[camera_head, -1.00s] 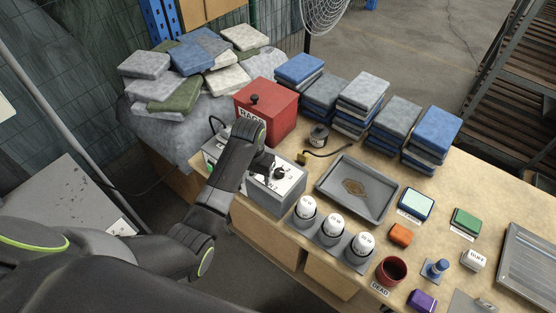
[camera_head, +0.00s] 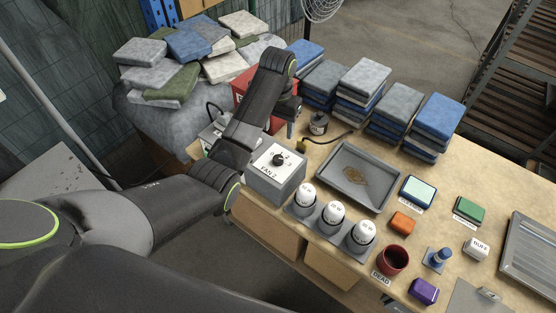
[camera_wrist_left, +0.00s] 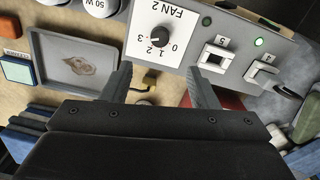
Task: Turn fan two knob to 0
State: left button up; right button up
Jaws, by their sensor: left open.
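The fan two knob (camera_head: 278,160) is a round black knob on a white plate marked FAN 2 (camera_head: 270,172), on top of a grey control box (camera_head: 275,188). In the left wrist view the knob (camera_wrist_left: 159,37) shows upside down with the numbers 0 to 3 around it; I cannot tell its setting for sure. My left gripper (camera_wrist_left: 160,82) is open and empty, its two fingers apart, with the knob beyond the fingertips and not touched. In the head view my left gripper (camera_head: 291,128) is beyond the knob, and my forearm hides part of the box. My right gripper is not in view.
White cylinders (camera_head: 333,212) in a grey holder and a grey tray (camera_head: 352,148) stand to the right. A red box (camera_head: 243,88) is partly behind my arm. Folded cloth stacks (camera_head: 362,85) line the back.

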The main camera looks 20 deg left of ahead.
aim_at(278, 158)
pick_arm(q)
notch_tip(278, 158, down, 13)
jog(key=shift+r+p, duration=0.1)
jog(key=shift+p, duration=0.25)
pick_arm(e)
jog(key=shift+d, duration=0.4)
